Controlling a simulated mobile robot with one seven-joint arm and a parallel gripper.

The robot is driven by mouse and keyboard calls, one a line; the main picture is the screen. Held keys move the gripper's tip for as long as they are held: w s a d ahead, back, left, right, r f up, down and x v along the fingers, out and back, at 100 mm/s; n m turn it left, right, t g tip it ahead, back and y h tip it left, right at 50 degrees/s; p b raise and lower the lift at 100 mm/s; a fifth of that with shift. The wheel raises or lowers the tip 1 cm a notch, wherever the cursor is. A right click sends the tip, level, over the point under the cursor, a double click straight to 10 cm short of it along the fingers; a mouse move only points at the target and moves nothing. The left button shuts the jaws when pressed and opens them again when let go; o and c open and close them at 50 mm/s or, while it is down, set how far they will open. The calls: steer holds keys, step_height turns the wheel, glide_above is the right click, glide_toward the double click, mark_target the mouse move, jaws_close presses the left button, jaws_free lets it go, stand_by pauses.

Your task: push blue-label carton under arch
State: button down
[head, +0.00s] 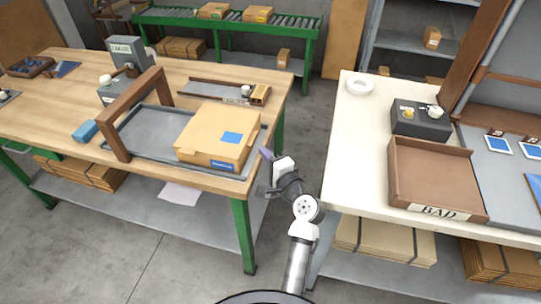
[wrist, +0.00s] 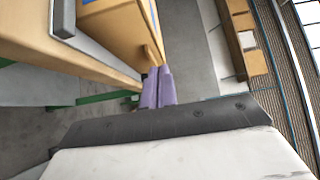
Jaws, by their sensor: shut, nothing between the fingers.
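The carton (head: 215,137) is a large tan box with a blue label on top and another on its front side. It sits on the right part of a grey tray (head: 150,132) on the wooden table. The brown wooden arch (head: 116,115) stands over the tray to the carton's left, and the carton is apart from it. My gripper (head: 266,154) is shut and empty, just right of the carton by the table's right edge. In the wrist view its purple fingers (wrist: 158,88) are together, close to the carton (wrist: 125,30); I cannot tell whether they touch it.
A blue block (head: 85,131) lies left of the arch's near foot. Behind the carton are a shallow wooden tray and a small brown block (head: 260,94). A white table (head: 350,140) with a brown BAD bin (head: 435,180) stands right, across a floor gap.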

mark_target(250, 135)
steer(key=p+x, duration=0.1)
steer(key=x, duration=0.4)
steer(key=shift+w+a, duration=0.15)
steer(key=shift+w, duration=0.05)
